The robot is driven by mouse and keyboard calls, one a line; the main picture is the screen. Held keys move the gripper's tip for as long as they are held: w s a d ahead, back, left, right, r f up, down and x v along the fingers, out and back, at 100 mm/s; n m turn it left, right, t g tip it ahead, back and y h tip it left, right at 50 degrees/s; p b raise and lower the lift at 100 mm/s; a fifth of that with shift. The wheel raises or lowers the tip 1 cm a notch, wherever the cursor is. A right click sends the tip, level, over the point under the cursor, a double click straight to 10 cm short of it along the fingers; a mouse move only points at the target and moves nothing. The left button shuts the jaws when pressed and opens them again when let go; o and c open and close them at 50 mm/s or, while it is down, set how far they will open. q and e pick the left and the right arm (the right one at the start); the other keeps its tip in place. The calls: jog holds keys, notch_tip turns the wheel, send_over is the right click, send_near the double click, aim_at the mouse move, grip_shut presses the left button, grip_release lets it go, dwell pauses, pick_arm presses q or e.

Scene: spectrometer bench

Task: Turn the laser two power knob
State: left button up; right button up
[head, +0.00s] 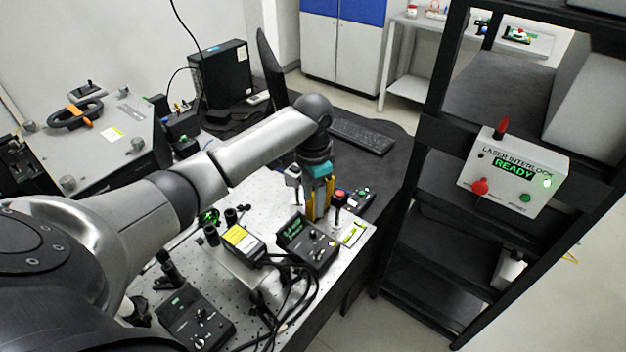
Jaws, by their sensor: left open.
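My left gripper (318,214) has yellow fingers and points down over the optical bench. It is open, with nothing visible between its fingers. Just below and in front of it is a black control box (305,241) with a green display and small knobs. A second black control box (195,318) with a green display and knobs sits at the near edge of the bench. I cannot read which box belongs to laser two. The fingertips are close to the far side of the first box; contact cannot be told. My right gripper is not in view.
A yellow-labelled box (243,241) and black cables (290,300) lie beside the first control box. A red-topped post (339,197) stands just right of my gripper. The laser interlock box (514,172) reading READY sits on the black rack (430,150) at right.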

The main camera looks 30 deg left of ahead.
pick_arm(q)
notch_tip(320, 180, up, 5)
jog(key=shift+r, duration=0.2)
jog(key=shift+f, duration=0.1)
dwell(0.4)
